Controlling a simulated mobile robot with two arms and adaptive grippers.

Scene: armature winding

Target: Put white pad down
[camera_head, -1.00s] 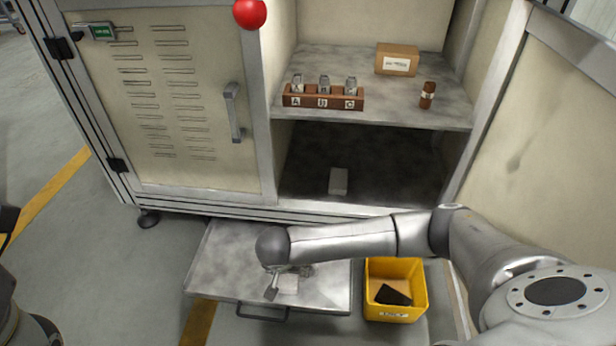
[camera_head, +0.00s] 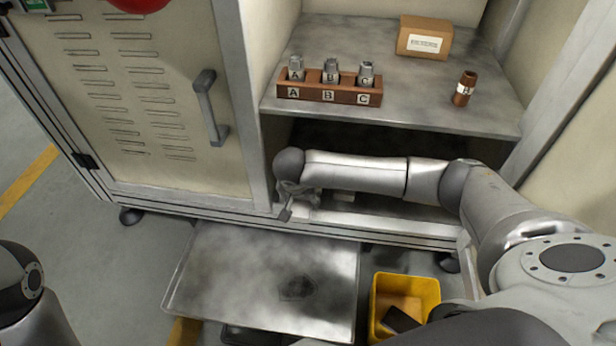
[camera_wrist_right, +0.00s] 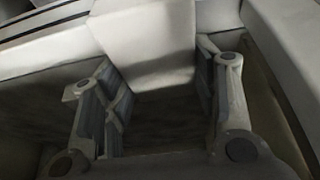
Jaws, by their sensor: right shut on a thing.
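My right gripper (camera_head: 294,204) is at the left front of the cabinet's lower compartment, by the bottom front frame. It is shut on a white pad (camera_head: 302,213), which shows just below it. In the right wrist view the white pad (camera_wrist_right: 150,40) reaches in from the top between the two fingers (camera_wrist_right: 158,110). My left gripper is not in view.
The metal tray (camera_head: 235,270) below the cabinet is bare apart from a dark patch. A yellow bin (camera_head: 420,290) with dark contents stands to its right. The upper shelf (camera_head: 430,100) bears an A-B-C rack (camera_head: 310,95), a cardboard box (camera_head: 424,38) and a brown cylinder (camera_head: 464,90).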

